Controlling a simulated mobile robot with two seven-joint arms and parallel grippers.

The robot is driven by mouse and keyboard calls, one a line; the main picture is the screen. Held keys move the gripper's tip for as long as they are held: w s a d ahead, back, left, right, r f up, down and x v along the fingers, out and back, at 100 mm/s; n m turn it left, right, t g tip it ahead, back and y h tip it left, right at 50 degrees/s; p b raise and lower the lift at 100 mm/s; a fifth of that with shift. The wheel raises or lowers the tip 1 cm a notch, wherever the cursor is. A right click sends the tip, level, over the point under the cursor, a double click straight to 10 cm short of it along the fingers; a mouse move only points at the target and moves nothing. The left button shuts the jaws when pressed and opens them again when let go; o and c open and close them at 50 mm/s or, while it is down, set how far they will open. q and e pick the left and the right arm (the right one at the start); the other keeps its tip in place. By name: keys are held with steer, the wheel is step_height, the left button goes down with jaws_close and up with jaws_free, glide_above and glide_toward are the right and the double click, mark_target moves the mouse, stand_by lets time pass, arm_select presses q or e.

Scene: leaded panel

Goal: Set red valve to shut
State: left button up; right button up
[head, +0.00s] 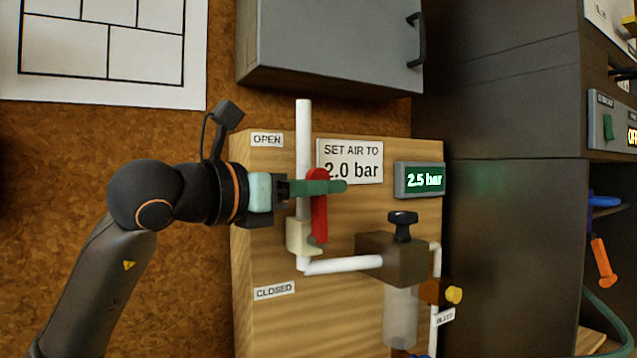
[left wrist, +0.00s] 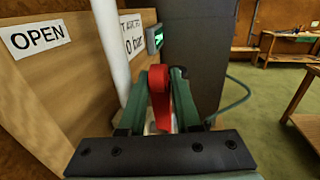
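The red valve handle (head: 319,215) stands nearly upright on the white pipe (head: 303,150), its tip towards the OPEN label (head: 267,140). The CLOSED label (head: 274,291) is lower on the board. My left gripper (head: 335,187) reaches in from the left at the handle's upper part. In the left wrist view the red handle (left wrist: 160,100) is between the two green fingers of my left gripper (left wrist: 160,80), with little space on either side. I cannot tell whether the fingers press on it. My right gripper is not in view.
The wooden board (head: 260,220) carries a sign reading 2.0 bar (head: 350,161) and a display reading 2.5 bar (head: 420,180). A black knob (head: 402,220) sits on a regulator right of the handle. A grey cabinet (head: 330,45) hangs above. A dark cabinet (head: 510,240) stands at right.

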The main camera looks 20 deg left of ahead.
arm_select(q)
jaws_close()
stand_by(1.4)
